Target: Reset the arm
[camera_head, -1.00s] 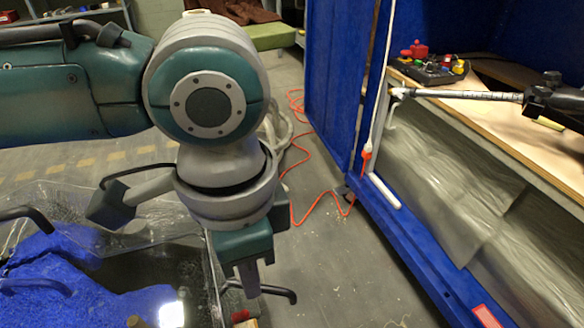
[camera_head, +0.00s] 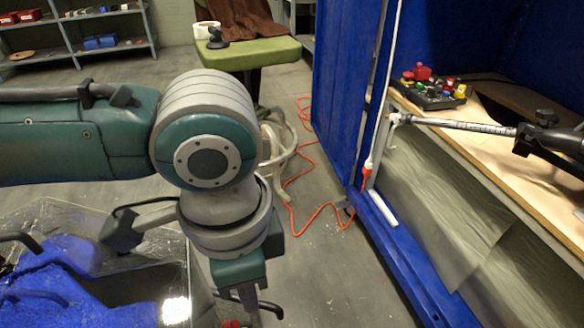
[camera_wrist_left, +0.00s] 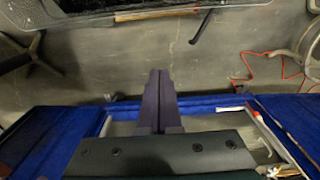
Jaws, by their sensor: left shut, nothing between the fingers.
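My left arm comes in from the left in the head view, teal and grey, bent down at the elbow. My left gripper (camera_head: 250,305) points down at the lower middle and is partly cut off by the bottom of the view. In the left wrist view its two dark fingers (camera_wrist_left: 158,75) lie together, shut and empty, above the grey floor. It holds nothing and its fingertips touch nothing that I can see. My right gripper is not in view.
A clear-walled tank (camera_head: 60,215) with blue material stands at lower left. A blue booth (camera_head: 338,90) is at right, with a wooden worktop (camera_head: 480,150) and a control box (camera_head: 433,92). An orange cable (camera_head: 325,210) lies on the floor. A green bench (camera_head: 248,54) stands behind.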

